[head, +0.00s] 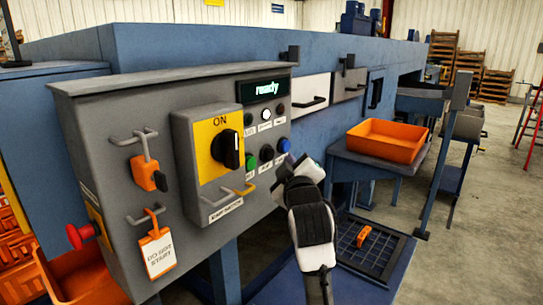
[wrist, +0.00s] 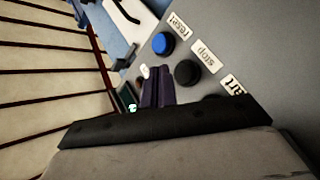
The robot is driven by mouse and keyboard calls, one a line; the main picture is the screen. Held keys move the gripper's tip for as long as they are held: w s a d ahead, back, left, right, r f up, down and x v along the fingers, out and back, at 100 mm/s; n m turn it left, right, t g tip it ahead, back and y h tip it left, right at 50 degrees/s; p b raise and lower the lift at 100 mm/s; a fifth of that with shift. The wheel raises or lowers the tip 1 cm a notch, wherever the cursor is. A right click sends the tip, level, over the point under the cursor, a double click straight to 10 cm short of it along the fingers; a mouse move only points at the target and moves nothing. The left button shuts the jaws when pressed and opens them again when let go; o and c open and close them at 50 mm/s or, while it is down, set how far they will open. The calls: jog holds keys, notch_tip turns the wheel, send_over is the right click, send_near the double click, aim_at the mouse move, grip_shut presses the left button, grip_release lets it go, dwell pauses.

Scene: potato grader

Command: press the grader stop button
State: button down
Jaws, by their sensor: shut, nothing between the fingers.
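The stop button (wrist: 187,73) is a black round button on the grey panel, with a "stop" label beside it in the wrist view. In the head view it is the middle button (head: 266,153) of the lower row, between a green and a blue one. My gripper (wrist: 157,82) is shut and empty, its fingertips beside the stop button in the wrist view. In the head view my gripper (head: 289,164) is in front of the panel's right edge, just below the blue button. I cannot tell whether it touches the panel.
The blue reset button (wrist: 162,43) and green start button (head: 250,160) flank the stop button. A display (head: 264,89) reads "ready".

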jog(key=shift+s+d, duration=0.75)
jog(key=shift+d, duration=0.35)
